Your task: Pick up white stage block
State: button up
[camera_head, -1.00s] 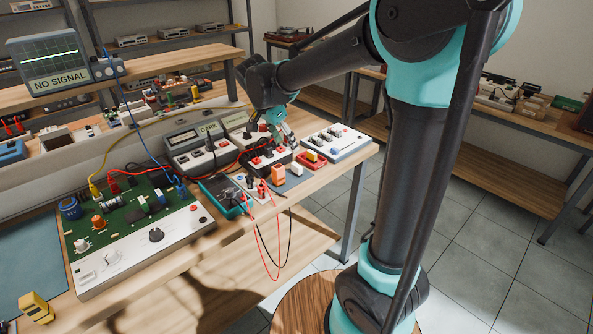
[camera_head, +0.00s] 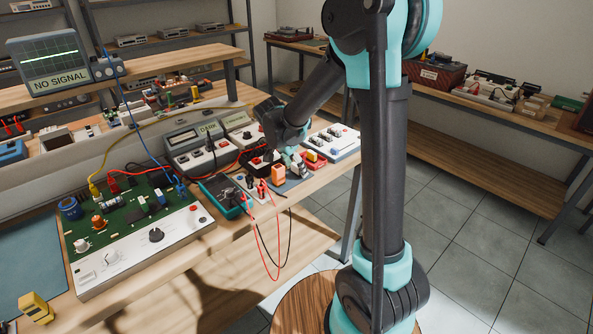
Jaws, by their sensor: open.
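The white stage block showed on the blue-grey mat (camera_head: 289,186) just right of the orange block (camera_head: 278,173) in the earlier frame. Now my gripper (camera_head: 299,170) is low over that spot, its fingers pointing down, and it hides most or all of the block. The gripper is open. Whether the fingers straddle or touch the block I cannot tell.
A red tray with a yellow block (camera_head: 313,155) is close on the right, with a white panel (camera_head: 338,143) beyond. The bench's front edge is near.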

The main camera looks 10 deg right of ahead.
aim_at(295, 165)
jog(key=shift+c, duration=0.2)
jog(key=c, duration=1.1)
notch_tip(295, 165, up, 20)
jog(key=shift+f, duration=0.1)
jog(key=o, duration=0.4)
jog(key=c, duration=0.5)
jog(key=shift+c, duration=0.2)
